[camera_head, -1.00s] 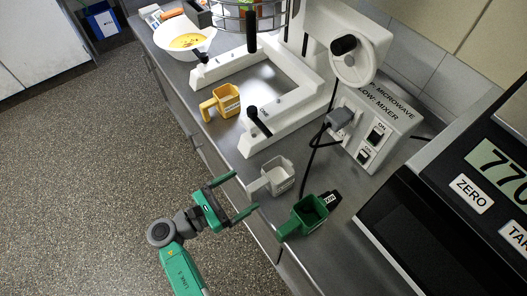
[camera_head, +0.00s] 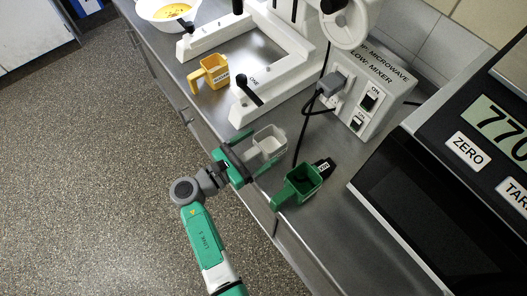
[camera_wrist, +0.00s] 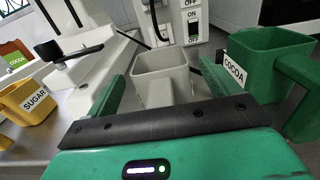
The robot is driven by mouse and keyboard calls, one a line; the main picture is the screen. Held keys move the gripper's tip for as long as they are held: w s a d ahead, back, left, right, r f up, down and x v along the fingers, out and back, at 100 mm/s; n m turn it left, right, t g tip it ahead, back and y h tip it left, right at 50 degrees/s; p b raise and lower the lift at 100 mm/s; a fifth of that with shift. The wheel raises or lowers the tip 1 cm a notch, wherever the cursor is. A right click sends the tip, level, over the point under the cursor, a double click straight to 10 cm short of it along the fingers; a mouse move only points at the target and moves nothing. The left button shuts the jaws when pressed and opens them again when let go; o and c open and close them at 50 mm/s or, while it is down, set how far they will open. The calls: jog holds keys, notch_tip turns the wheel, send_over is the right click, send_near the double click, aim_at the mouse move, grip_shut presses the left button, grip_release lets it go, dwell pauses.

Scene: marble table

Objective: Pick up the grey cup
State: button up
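The grey cup (camera_head: 268,139) stands on the counter between a yellow cup and a green cup. Its open top shows in the wrist view (camera_wrist: 160,64). My gripper (camera_head: 258,150) is open at the counter's front edge, with its green fingers spread to either side of the grey cup's near part. In the wrist view the two fingers of my gripper (camera_wrist: 163,88) flank the cup, with gaps visible. The cup's lower near side and handle are partly hidden by my gripper.
The green cup (camera_head: 302,181), labelled cocoa in the wrist view (camera_wrist: 262,50), stands close on the right. The yellow sugar cup (camera_head: 211,73) stands to the left. A white stand (camera_head: 262,92), a control box (camera_head: 365,95) with a black cable, and a scale (camera_head: 440,190) are behind and right.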

aim_at(256, 150)
jog(key=c, duration=1)
notch_tip(256, 150, up, 10)
jog(key=p, duration=0.4)
jog(key=o, duration=0.3)
jog(key=shift+c, duration=1.1)
